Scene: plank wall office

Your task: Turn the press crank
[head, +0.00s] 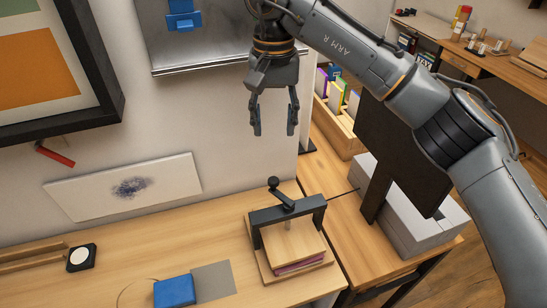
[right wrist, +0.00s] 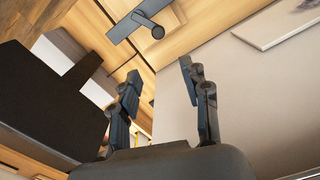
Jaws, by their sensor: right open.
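The press (head: 290,238) stands on the wooden desk, with a black frame, wooden boards and a reddish layer between them. Its black crank (head: 282,196) sits on top, with a round knob at the arm's upper left end. In the right wrist view the crank (right wrist: 150,26) shows at the top, beyond the fingers. My right gripper (head: 274,133) hangs fingers down above the press, open and empty, apart from the crank. Its two fingers also show in the right wrist view (right wrist: 158,84). My left gripper is in neither view.
A blue object (head: 174,291) and a grey sheet (head: 213,281) lie on the desk left of the press. A dark monitor (head: 402,150) and a grey box (head: 432,235) stand to the right. A wooden file holder (head: 337,128) is behind. Free desk lies left of the press.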

